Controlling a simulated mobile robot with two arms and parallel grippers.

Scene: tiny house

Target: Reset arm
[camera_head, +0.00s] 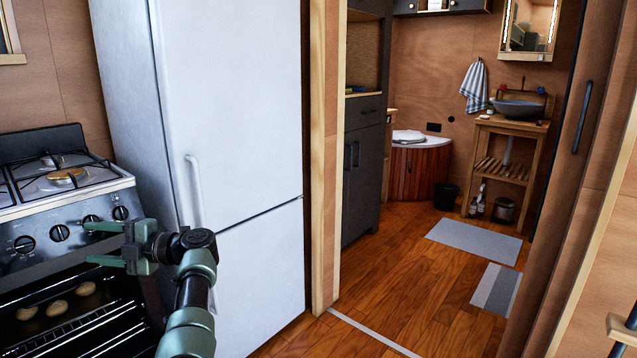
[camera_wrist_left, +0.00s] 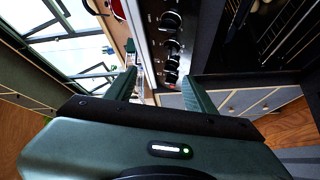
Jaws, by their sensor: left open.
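My left gripper (camera_head: 100,243) is in front of the stove at the left of the head view. Its two fingers point left, apart, with nothing visible between them. In the left wrist view the two fingers (camera_wrist_left: 160,85) also stand apart and empty, facing the row of black stove knobs (camera_wrist_left: 172,45). The stove (camera_head: 70,215) has its oven interior exposed, with several pale round items (camera_head: 55,308) on a rack inside. I cannot tell whether the gripper touches the stove front. My right gripper is not in view.
A white fridge (camera_head: 235,110) stands right of the stove, close to my left arm. A wooden doorway post (camera_head: 324,150) is beside it. Beyond is a bathroom with grey mats (camera_head: 474,241) and a basin stand (camera_head: 508,150). The wooden floor (camera_head: 390,290) in the doorway is clear.

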